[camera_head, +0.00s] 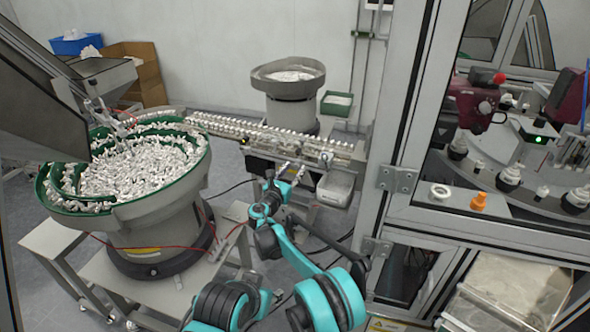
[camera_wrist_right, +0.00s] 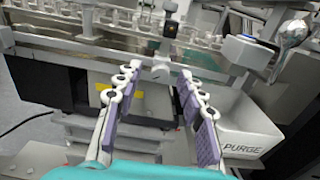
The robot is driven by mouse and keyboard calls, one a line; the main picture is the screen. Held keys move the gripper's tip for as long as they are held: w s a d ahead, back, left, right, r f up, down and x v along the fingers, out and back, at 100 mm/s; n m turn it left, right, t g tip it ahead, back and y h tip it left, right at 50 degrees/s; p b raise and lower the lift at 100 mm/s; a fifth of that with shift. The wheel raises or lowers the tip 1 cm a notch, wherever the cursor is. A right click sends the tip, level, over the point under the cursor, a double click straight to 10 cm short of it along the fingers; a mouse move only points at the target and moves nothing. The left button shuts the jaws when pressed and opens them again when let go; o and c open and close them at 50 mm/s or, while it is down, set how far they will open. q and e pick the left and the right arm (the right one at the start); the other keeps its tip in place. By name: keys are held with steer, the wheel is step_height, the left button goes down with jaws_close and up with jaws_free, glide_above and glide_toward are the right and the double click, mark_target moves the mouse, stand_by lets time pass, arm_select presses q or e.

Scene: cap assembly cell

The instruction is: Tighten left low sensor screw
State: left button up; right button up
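My right gripper (camera_head: 291,171) is in front of the linear feed rail, its two fingers pointing at the rail. In the right wrist view the right gripper (camera_wrist_right: 160,72) is open, with its two purple-padded fingers apart and nothing held between them. A small silver screw knob (camera_wrist_right: 160,73) on the rail's front shows between the fingertips; I cannot tell whether they touch it. A small black sensor (camera_wrist_right: 170,29) with a yellow light is above this knob. My left gripper is not in view.
A white PURGE bin (camera_wrist_right: 240,138) is right of the fingers; the bin (camera_head: 336,187) also shows in the head view. A larger round metal knob (camera_wrist_right: 294,33) is at upper right. A green-rimmed bowl feeder (camera_head: 205,160) stands left; a machine frame post (camera_head: 405,110) stands right.

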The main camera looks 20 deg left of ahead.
jaws_close()
steer(key=shift+d+m, duration=0.1)
steer(key=shift+m, duration=0.4)
steer(key=m+b, duration=0.1)
steer(key=m, duration=0.9)
steer(key=shift+w+b, duration=0.1)
steer(key=shift+b, duration=0.3)
steer(key=m, duration=0.7)
steer(key=shift+m, duration=0.3)
steer(key=m, duration=0.6)
steer(key=shift+r+b, duration=0.1)
steer(key=shift+b, duration=0.25)
